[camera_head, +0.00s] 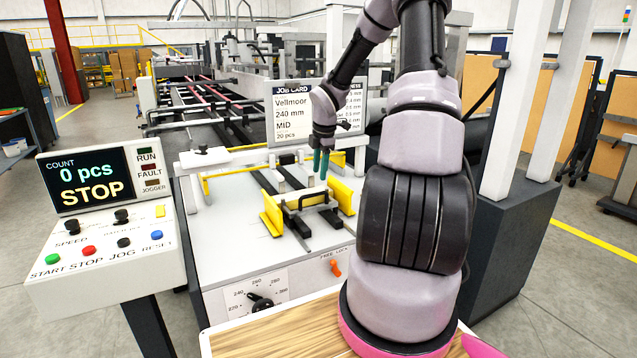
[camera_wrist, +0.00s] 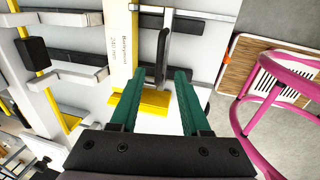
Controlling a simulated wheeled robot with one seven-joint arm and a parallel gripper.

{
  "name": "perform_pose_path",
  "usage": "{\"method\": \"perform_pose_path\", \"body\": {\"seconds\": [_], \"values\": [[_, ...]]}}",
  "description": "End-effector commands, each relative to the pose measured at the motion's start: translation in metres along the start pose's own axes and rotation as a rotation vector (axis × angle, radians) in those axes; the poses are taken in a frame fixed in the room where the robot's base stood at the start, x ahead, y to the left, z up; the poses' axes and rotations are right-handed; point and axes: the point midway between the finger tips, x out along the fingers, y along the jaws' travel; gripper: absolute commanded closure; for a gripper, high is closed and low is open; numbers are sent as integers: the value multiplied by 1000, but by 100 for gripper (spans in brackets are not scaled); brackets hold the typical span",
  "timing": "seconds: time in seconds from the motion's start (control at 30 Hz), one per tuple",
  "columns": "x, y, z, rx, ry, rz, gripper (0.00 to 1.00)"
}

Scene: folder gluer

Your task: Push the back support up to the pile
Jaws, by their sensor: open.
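In the wrist view a cream strip (camera_wrist: 121,75) with small printed text lies beside the black handle (camera_wrist: 163,58). A yellow plate (camera_wrist: 152,101) shows between my fingers there. My gripper (camera_head: 321,163) points down with green fingers above the far right part of this group. In the wrist view it (camera_wrist: 166,72) is open, with nothing held.
The white machine top (camera_head: 229,241) is clear to the left and front. A job card (camera_head: 304,113) stands behind. A control box (camera_head: 103,245) with a STOP display (camera_head: 91,181) is at left.

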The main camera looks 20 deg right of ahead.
Motion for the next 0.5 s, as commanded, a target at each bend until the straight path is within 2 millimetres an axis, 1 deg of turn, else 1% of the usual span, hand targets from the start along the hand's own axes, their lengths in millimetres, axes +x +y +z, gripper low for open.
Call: {"method": "perform_pose_path", "body": {"seconds": [0.03, 0.1, 0.2, 0.3, 0.5], "values": [[-9, 0, 1, 2, -2, 2, 53], [-18, 0, 1, 2, -1, 1, 53], [-26, 0, 1, 1, -1, 1, 53], [-30, 0, 0, 1, 0, 0, 53], [-30, 0, 0, 0, 1, -1, 53]]}}
